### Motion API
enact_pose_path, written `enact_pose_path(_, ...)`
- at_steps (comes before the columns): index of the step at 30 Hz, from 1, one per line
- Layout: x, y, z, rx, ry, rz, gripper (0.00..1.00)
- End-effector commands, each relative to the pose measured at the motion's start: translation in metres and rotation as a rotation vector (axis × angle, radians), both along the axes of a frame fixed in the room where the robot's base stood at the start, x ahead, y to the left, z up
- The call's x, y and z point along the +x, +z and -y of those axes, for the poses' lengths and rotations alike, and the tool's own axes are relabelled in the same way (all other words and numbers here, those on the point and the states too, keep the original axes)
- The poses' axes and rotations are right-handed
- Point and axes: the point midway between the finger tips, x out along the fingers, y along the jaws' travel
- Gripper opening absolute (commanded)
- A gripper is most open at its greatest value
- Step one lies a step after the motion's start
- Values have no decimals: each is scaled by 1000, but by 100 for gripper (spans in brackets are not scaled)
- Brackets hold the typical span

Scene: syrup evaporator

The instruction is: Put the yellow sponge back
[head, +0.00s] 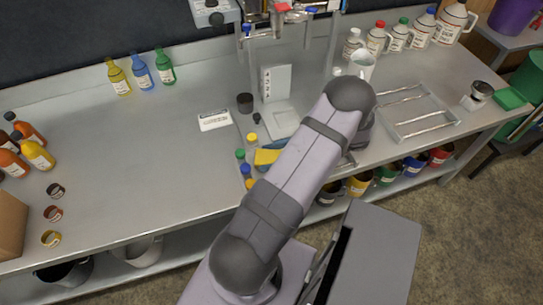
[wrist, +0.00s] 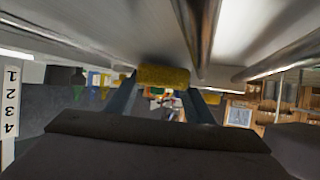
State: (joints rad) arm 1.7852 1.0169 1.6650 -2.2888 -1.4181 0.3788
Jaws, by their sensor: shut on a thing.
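The yellow sponge (wrist: 163,75) shows in the wrist view between the two fingers of my gripper (wrist: 164,82). The gripper is shut on it. The wrist picture is upside down, with the grey metal worktop (wrist: 110,18) along its top; the sponge is close to this surface, and I cannot tell whether it touches.
A metal rack with bars (head: 418,110) lies right of my arm. A white numbered panel (head: 276,82) stands behind it. Small capped bottles (head: 252,139) are near the arm. A green block (head: 510,98) is at the far right. The worktop's left middle (head: 150,140) is clear.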

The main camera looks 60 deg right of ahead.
Motion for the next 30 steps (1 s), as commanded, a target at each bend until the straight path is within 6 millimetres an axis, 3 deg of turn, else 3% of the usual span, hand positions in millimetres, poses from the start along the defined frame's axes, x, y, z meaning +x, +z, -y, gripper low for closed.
enact_pose_path(30,0,-23,-4,2,8,-6,23)
